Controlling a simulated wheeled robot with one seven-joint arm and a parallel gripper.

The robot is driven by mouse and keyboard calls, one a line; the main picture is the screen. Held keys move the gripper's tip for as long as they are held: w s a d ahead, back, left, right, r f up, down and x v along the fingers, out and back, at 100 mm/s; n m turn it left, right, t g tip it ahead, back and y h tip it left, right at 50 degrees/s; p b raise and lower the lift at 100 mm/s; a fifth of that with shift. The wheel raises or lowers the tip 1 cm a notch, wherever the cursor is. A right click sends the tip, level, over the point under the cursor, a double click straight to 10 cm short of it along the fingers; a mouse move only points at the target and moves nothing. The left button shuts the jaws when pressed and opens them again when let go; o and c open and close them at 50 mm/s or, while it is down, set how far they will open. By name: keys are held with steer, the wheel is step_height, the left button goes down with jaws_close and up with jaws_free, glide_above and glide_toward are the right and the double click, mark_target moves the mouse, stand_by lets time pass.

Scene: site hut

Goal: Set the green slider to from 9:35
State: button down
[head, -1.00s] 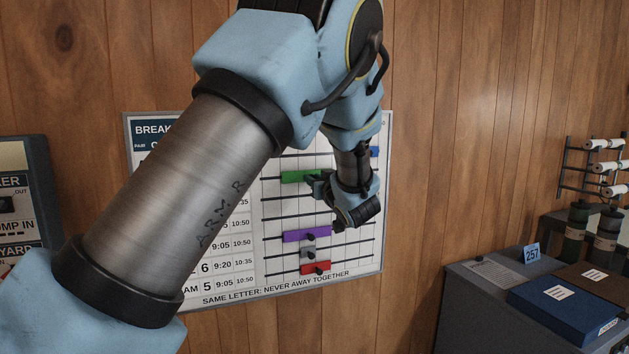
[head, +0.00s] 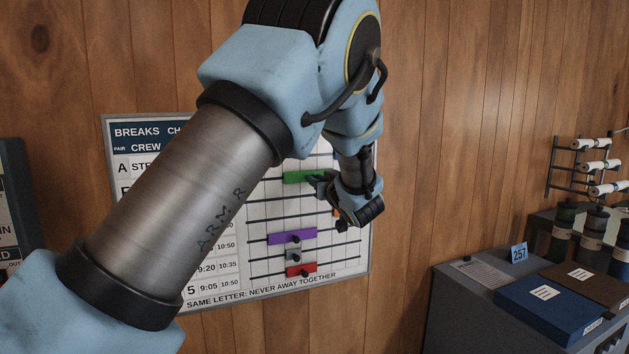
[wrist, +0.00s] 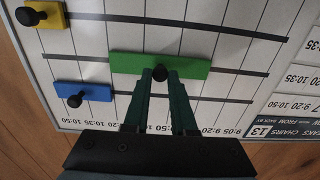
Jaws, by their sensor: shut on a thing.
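The green slider (head: 300,177) is a flat bar with a black knob on an upper rail of the breaks board (head: 180,293). In the wrist view, where the board appears upside down, the green slider (wrist: 190,68) lies across a dark rail. My gripper (wrist: 160,75) is shut on its black knob; it also shows in the head view (head: 322,183). Time labels run along the board edge in the wrist view, partly hidden by my fingers. My arm hides much of the board in the head view, so the slider's exact time cannot be read.
Yellow (wrist: 38,15) and blue (wrist: 83,92) sliders sit left of the green one in the wrist view. A cabinet (head: 470,310) with binders (head: 550,308) stands at the right.

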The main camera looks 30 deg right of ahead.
steer(key=c, duration=0.7)
jaws_free()
steer(key=shift+c, duration=0.2)
steer(key=s+a+b, duration=0.1)
steer(key=s+b, duration=0.2)
steer(key=s, duration=0.7)
steer(key=shift+s+a+b, duration=0.15)
steer(key=shift+s+b, duration=0.15)
steer(key=shift+s, duration=0.1)
